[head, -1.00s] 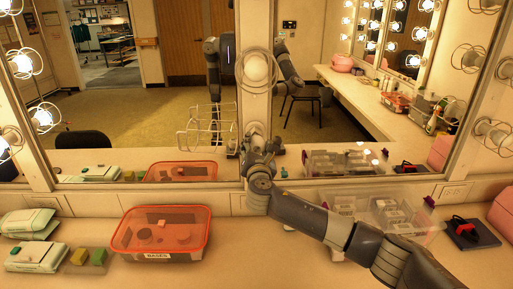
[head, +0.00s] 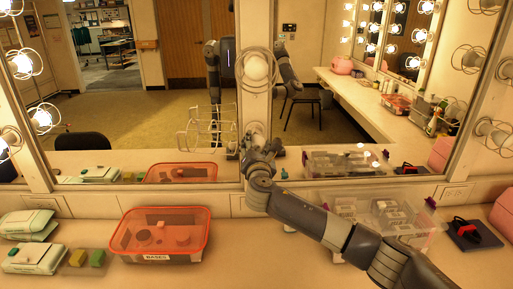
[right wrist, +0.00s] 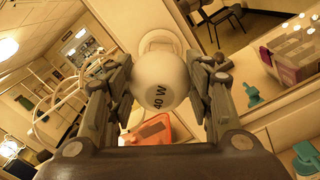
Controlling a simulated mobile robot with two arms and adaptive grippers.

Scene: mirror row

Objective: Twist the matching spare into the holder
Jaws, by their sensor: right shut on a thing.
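My right gripper (right wrist: 158,95) is shut on a white round bulb (right wrist: 160,82) marked "40 W", seen between its two fingers in the right wrist view. A pale round holder (right wrist: 158,42) shows right behind the bulb; I cannot tell whether the bulb's base is in it. In the head view my right gripper (head: 258,143) is at the lower part of the post between the mirrors, and hides the bulb. My left gripper is not in view.
A globe lamp (head: 257,68) in a wire guard sits higher on the post. A red-rimmed bin (head: 160,236) marked "BASES" stands left; a clear bin (head: 420,238) is behind my right arm.

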